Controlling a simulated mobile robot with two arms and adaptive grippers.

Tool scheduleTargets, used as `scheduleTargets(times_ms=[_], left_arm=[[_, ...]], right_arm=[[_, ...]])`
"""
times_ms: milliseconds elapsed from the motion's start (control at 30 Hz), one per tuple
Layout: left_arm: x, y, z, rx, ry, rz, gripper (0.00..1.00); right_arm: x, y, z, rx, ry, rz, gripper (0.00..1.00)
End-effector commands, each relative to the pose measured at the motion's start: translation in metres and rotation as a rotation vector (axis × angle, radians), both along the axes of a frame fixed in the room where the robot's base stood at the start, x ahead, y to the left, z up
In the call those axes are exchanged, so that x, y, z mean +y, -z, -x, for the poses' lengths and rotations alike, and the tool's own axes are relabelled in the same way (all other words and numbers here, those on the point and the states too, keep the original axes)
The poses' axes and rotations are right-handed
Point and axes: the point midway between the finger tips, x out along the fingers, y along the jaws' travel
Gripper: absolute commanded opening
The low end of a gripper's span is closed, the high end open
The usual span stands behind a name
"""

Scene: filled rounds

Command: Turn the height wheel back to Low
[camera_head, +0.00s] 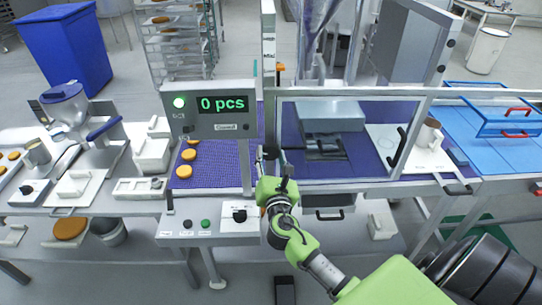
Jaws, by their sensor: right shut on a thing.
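My right gripper (268,158) reaches up from the lower right to the front of the machine, by the post between the purple belt and the framed guard. It is shut on a small dark part there, which I take to be the height wheel. The gripper hides most of that part, so neither its setting nor any Low mark can be read. My left gripper is not in view.
A display (213,108) reading "0 pcs" stands left of the gripper. Below is a control panel (200,228) with buttons and a black knob (240,215). The guard (350,92) with its black handle (399,147) is to the right.

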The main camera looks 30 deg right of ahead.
Motion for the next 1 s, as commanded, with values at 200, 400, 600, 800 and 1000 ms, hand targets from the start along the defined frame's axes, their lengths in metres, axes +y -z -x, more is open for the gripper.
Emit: scheduleTargets(times_ms=[200,400,600,800,1000], left_arm=[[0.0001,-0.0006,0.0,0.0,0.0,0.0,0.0],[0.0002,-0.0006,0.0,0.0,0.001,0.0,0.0],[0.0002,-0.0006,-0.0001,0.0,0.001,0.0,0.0],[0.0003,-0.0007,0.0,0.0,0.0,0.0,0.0],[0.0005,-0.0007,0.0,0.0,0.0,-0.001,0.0]], right_arm=[[-0.0028,-0.0094,-0.0019,0.048,0.004,0.111,0.18],[-0.0028,-0.0094,-0.0019,0.08,0.005,0.16,0.18],[-0.0031,-0.0097,-0.0018,0.09,0.006,0.179,0.18],[-0.0031,-0.0098,-0.0019,0.091,0.006,0.18,0.18],[-0.0028,-0.0096,-0.0019,0.091,0.005,0.179,0.55]])
